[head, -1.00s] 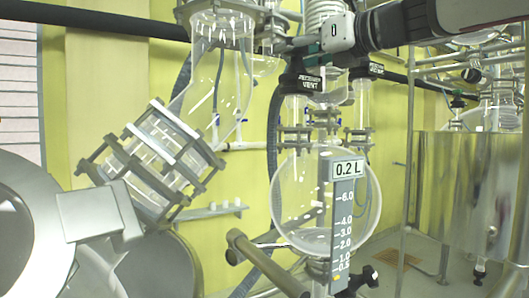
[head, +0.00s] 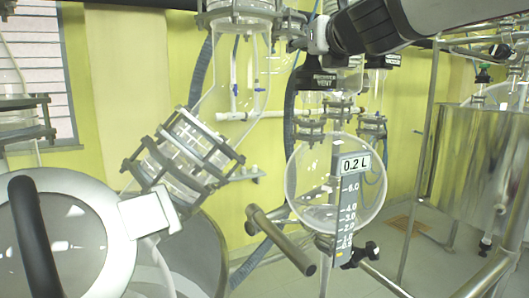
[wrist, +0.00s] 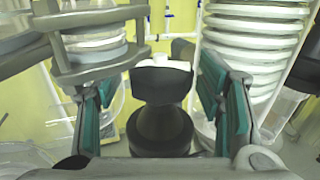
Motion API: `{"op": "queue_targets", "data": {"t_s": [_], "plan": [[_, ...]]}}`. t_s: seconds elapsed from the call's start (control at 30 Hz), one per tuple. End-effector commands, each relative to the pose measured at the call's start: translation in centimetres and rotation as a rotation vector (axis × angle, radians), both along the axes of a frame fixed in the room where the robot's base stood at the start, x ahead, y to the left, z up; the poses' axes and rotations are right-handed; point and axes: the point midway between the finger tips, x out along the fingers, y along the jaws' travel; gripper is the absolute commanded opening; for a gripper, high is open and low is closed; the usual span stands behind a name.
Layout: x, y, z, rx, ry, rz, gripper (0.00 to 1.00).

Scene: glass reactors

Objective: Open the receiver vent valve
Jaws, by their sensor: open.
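In the wrist view, a black valve part (wrist: 160,82) with a white top piece and a wider black round body below lies between my fingers. My gripper (wrist: 157,88) is open, with one teal-padded finger on each side of this part and visible gaps to it. In the head view my gripper (head: 306,42) is just above the label, partly hidden by my arm. The valve's exact setting cannot be told.
Clamped glassware (head: 180,155) stands left. A white ribbed coil or hose (wrist: 255,50) is close right of my gripper; a clamp flange (wrist: 90,60) is close left. A steel vessel (head: 470,155) stands right.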

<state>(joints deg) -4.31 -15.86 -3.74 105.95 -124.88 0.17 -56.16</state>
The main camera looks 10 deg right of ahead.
Motion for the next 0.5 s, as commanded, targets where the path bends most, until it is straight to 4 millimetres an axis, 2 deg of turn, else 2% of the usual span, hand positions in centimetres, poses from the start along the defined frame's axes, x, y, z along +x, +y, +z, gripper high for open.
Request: {"op": "queue_targets", "data": {"t_s": [0.5], "plan": [[-0.21, 0.01, 0.27, 0.001, 0.002, -0.156, 0.61]]}}
